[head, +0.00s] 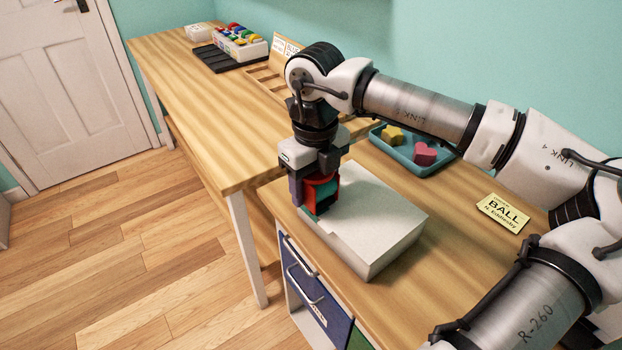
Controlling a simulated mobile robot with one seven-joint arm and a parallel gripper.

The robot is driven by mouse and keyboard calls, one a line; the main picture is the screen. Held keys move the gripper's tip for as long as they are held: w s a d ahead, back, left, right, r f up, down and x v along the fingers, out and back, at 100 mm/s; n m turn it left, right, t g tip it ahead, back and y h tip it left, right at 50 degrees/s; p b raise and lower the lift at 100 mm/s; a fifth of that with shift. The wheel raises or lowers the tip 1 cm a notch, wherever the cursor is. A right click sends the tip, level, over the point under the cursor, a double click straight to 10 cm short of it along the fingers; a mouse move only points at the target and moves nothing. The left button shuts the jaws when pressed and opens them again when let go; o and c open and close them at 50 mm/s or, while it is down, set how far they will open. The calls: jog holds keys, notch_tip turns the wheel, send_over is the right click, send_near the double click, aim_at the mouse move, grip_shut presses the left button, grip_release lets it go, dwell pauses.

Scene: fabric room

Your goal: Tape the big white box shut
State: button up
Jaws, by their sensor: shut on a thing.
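The big white box (382,222) sits on the nearer wooden table, close to its left edge. Its top looks flat, with a seam near the left end. My gripper (317,193) points down over the left end of the box. It is shut on a red and dark green tape dispenser (322,190). The dispenser is at the box's left top edge; I cannot tell whether it touches the box. Its lower part and any tape strip are hard to make out.
A teal tray (399,153) with a yellow star (392,136) and a pink heart (425,153) lies behind the box. A yellow BALL card (502,213) lies to the right. Drawers (318,297) are below. A longer table (200,95) holds a container of colourful pieces (240,42).

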aim_at(325, 206)
jog(key=shift+d, duration=0.1)
jog(key=shift+s+d, duration=0.8)
jog(key=shift+s, duration=0.35)
jog(key=shift+s+d+b, duration=0.45)
jog(key=shift+s+d, duration=0.45)
jog(key=shift+s, duration=0.25)
jog(key=shift+s, duration=0.1)
jog(key=shift+s+d, duration=0.85)
jog(key=shift+s, duration=0.2)
jog(key=shift+s+d, duration=0.1)
jog(key=shift+s+d+b, duration=0.45)
jog(key=shift+s+d, duration=0.3)
jog(key=shift+s, duration=0.35)
jog(key=shift+d, duration=0.1)
